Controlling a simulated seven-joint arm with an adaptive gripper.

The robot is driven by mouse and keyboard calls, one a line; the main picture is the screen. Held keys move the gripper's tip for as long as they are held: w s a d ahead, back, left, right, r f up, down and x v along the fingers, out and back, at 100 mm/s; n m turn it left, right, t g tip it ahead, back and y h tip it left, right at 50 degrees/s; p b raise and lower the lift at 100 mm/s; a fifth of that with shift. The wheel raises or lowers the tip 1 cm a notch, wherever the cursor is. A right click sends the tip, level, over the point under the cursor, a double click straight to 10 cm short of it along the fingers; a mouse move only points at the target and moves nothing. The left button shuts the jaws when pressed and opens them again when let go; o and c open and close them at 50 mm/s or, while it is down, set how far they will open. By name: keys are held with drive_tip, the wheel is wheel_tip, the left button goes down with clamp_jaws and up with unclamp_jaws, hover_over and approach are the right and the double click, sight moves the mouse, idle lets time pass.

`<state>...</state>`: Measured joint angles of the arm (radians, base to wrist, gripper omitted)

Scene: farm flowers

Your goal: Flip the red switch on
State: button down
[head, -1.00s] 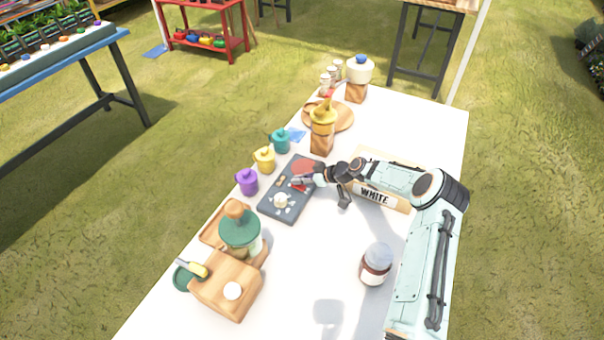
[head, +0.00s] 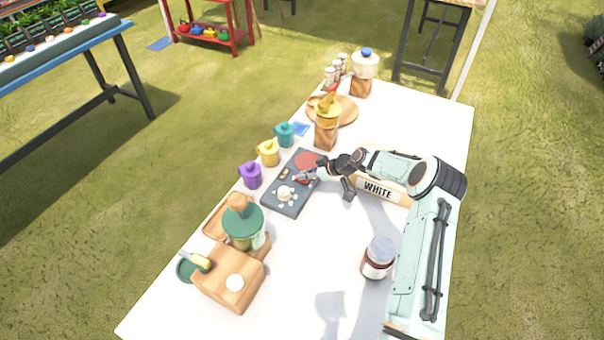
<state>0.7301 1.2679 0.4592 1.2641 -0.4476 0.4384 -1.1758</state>
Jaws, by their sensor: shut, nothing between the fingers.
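A dark grey panel (head: 280,207) lies on the white table. It carries a red disc (head: 307,160) at its far end, a white knob (head: 286,193) nearer me, and small tan pieces at its left side. A small red part, which looks like the red switch (head: 301,182), shows at the panel's right side by my fingertips.
Purple (head: 250,175), yellow (head: 268,152) and teal (head: 285,134) mugs stand left of the panel. A wooden stand with a yellow top (head: 327,112) is beyond it. A box marked WHITE (head: 380,188) lies under my arm. A jar (head: 378,258) stands at right. The front middle is clear.

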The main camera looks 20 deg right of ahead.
drive_tip(key=shift+s+d+f, duration=0.25)
drive_tip(key=shift+s+d, duration=0.1)
drive_tip(key=shift+s, duration=0.1)
drive_tip(key=shift+d+r, duration=0.1)
drive_tip(key=shift+r, duration=0.3)
wheel_tip(320, 180, up, 3)
drive_tip(key=shift+d+r, duration=0.1)
drive_tip(key=shift+r, duration=0.1)
drive_tip(key=v, duration=1)
drive_tip(key=shift+s+f, duration=0.2)
drive_tip(key=shift+w+a+r+t+y, duration=0.3)
drive_tip(key=shift+w+a, duration=0.05)
drive_tip(key=shift+w, duration=0.05)
drive_tip(key=shift+f, duration=0.1)
